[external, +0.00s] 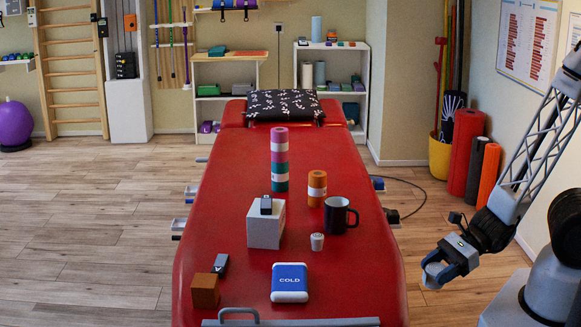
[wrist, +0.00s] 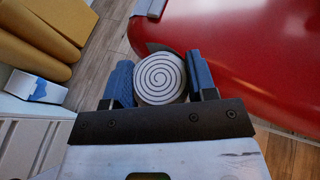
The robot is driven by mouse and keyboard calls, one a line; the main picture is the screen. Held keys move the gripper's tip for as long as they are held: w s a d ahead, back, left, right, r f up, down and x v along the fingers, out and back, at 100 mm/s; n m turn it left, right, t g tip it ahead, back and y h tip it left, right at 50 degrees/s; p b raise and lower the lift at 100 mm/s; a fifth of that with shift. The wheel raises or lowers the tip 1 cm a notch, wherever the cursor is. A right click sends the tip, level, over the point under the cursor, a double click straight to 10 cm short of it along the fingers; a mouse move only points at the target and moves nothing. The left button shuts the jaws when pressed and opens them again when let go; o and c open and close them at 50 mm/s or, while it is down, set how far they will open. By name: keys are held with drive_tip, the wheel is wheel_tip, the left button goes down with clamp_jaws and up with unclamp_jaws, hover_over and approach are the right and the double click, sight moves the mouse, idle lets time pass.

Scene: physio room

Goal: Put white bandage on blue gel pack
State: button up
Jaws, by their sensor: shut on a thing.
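The blue gel pack (external: 290,281), marked COLD with a pale border, lies flat near the front of the red treatment table (external: 355,270). My gripper (external: 438,272) is to the right of the table's edge, beyond the pack. In the wrist view my gripper (wrist: 160,82) is shut on the white bandage (wrist: 160,78), a roll whose spiral end faces the camera between the blue fingers. The bandage is apart from the gel pack. In the external view my fingers mostly hide it.
A white block (external: 265,228) with a small dark item on top, a small white cup-like thing (external: 317,241), a black mug (external: 338,214) and an orange roll (external: 316,188) stand behind the pack. A brown block (external: 205,291) is left. The table right of the pack is clear.

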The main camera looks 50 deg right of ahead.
drive_tip(key=shift+w, duration=0.1)
drive_tip(key=shift+w+a+r, duration=0.3)
drive_tip(key=shift+w+a, duration=0.05)
drive_tip(key=shift+w, duration=0.3)
drive_tip(key=w+a+r, duration=0.1)
drive_tip(key=w+a, duration=0.3)
drive_tip(key=w, duration=0.3)
drive_tip(key=w+a+r+g, duration=0.1)
drive_tip(key=w+a, duration=0.3)
drive_tip(key=w, duration=0.4)
drive_tip(key=shift+w+a+r+y, duration=0.15)
drive_tip(key=shift+a+r+y, duration=0.05)
drive_tip(key=shift+r+y, duration=0.1)
hover_over(290, 277)
drive_tip(key=shift+f, duration=0.8)
drive_tip(key=shift+f, duration=0.1)
drive_tip(key=shift+f, duration=1.65)
drive_tip(key=shift+f, duration=0.15)
